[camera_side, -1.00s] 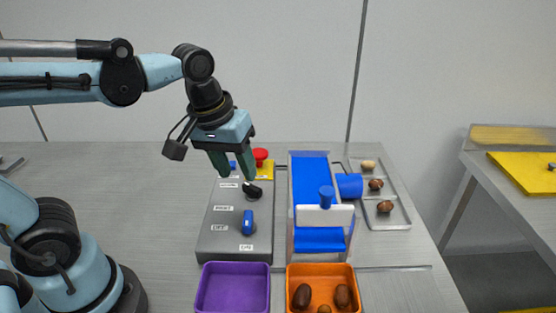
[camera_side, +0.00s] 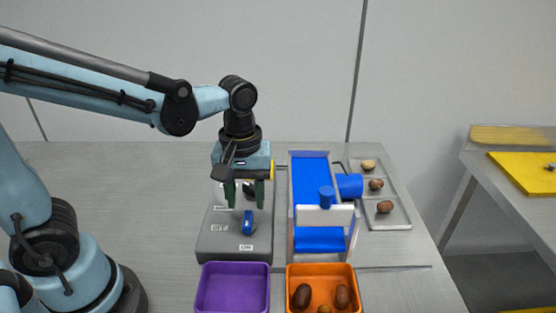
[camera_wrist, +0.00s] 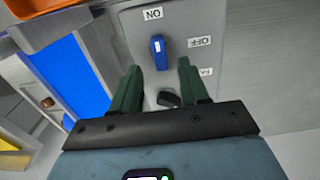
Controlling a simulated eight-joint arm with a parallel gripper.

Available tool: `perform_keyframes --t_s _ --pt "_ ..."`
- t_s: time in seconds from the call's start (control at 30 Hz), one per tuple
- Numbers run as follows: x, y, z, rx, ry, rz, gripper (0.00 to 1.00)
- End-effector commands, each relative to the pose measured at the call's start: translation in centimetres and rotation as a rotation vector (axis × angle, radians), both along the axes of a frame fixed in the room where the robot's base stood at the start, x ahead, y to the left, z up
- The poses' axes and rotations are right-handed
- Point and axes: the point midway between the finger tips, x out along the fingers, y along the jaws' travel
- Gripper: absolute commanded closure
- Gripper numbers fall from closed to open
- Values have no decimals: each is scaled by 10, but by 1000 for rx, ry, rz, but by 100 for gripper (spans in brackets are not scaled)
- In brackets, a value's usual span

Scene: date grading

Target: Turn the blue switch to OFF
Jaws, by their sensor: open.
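The blue switch (camera_side: 248,222) is an upright-faced knob on the grey control panel (camera_side: 207,244). In the wrist view the blue switch (camera_wrist: 159,52) has its white mark toward the ON label (camera_wrist: 153,13). The OFF label (camera_wrist: 200,41) lies to its side. My gripper (camera_side: 245,206) points down over the panel, open and empty. Its green fingers are just behind the blue switch in the side view. In the wrist view the switch lies just beyond the gap between the fingertips (camera_wrist: 158,68); contact cannot be told.
A black switch (camera_wrist: 168,98) sits between the fingers in the wrist view. A blue conveyor (camera_side: 309,170) stands right of the panel. A purple bin (camera_side: 233,265) and an orange bin (camera_side: 320,266) with dates stand in front. A metal tray (camera_side: 400,214) with several dates is at right.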

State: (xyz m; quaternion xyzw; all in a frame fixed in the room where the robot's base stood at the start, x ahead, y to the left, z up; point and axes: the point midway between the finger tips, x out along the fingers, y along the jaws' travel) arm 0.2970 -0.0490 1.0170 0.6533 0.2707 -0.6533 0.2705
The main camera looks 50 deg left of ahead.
Motion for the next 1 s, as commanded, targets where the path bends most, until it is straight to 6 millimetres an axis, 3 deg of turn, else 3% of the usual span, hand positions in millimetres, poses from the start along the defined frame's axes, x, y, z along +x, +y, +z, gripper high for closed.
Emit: perform_keyframes --t_s 0.33,0.8,1.0 --pt "0 0 -37 1 -1 0 55" --pt "0 0 -45 1 -1 0 55" --pt "0 0 -45 1 -1 0 86"
